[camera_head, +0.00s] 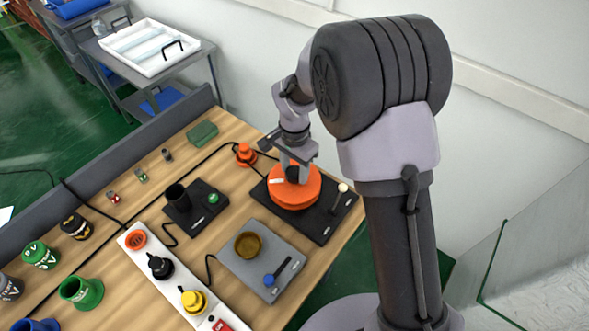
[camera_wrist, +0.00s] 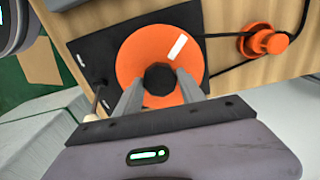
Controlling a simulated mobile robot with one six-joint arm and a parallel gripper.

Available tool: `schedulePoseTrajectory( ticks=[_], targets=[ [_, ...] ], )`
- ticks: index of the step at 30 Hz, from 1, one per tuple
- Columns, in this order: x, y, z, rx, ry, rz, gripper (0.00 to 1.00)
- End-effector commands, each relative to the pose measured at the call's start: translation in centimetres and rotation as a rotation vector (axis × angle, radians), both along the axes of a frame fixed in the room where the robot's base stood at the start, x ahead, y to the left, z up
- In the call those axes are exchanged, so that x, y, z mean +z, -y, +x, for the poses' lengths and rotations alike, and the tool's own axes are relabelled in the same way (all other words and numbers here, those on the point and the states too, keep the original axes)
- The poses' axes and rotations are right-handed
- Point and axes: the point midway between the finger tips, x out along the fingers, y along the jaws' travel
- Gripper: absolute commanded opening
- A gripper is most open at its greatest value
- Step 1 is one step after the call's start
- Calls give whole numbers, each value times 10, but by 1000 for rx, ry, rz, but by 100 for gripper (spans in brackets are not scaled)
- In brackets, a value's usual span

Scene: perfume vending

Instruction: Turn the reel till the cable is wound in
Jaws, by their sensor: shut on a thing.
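The orange reel (camera_head: 296,193) sits on a black base plate (camera_head: 318,228) at the right end of the table. In the wrist view the reel (camera_wrist: 135,60) shows a white stripe on its top and a dark knob (camera_wrist: 159,79) at its middle. My gripper (camera_head: 291,172) is over the reel, and in the wrist view its fingers (camera_wrist: 158,84) are shut on the knob from both sides. The black cable (camera_wrist: 233,35) runs from the reel past an orange plug-like piece (camera_wrist: 268,42), which also shows in the head view (camera_head: 245,154).
A lever with a pale ball (camera_head: 342,187) stands on the reel's plate. A grey plate with a brown bowl (camera_head: 248,245) and a blue-knobbed lever (camera_head: 269,280) is nearby.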

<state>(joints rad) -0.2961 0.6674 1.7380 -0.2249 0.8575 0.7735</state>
Motion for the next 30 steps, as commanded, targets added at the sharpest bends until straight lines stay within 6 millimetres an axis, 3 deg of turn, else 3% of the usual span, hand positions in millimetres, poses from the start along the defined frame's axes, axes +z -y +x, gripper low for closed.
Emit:
schedulePoseTrajectory(
  ticks=[18,30],
  targets=[
    [-2,0,0,-501,1,1,0],
    [-1,0,0,-712,0,0,0]
  ],
)
